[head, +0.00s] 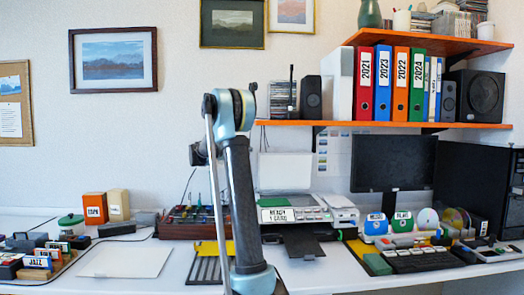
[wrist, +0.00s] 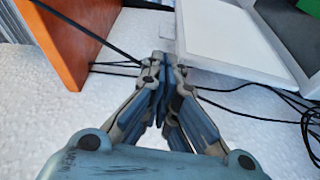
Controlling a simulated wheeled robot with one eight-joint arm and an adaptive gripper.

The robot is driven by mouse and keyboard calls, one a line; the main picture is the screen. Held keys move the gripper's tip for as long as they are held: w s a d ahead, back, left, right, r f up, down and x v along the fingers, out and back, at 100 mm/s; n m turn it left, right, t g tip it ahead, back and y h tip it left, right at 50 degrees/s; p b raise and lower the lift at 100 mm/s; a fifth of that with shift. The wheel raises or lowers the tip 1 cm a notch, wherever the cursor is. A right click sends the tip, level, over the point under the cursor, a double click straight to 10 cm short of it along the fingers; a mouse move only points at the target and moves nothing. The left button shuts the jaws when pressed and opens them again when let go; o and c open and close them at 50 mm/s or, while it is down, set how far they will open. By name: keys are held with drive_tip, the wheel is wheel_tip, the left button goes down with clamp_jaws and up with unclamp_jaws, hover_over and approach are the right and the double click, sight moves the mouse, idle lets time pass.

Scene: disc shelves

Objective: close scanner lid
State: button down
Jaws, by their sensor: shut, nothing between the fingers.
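The scanner (head: 335,213) stands on the desk right of my arm in the head view, a white and grey machine with a dark tray in front. Its pale lid (head: 284,168) stands up open behind the body against the wall. In the wrist view a white, frame-edged panel at upper right looks like the lid (wrist: 225,45). My gripper (wrist: 168,62) is shut and empty, its fingertips close to that panel's left edge. I cannot tell whether they touch. The gripper does not show clearly in the head view.
An orange shelf (head: 385,124) with binders and speakers overhangs the scanner. A monitor (head: 392,165) stands to the right, a control panel (head: 190,222) to the left. In the wrist view an orange-brown board (wrist: 72,45) and black cables (wrist: 245,112) are near my fingers.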

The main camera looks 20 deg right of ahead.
drive_tip(key=w+d, duration=0.1)
drive_tip(key=d, duration=0.8)
drive_tip(key=shift+w+d+r, duration=0.3)
drive_tip(key=shift+w+d, duration=0.05)
drive_tip(key=shift+d, duration=0.05)
drive_tip(key=shift+s, duration=0.1)
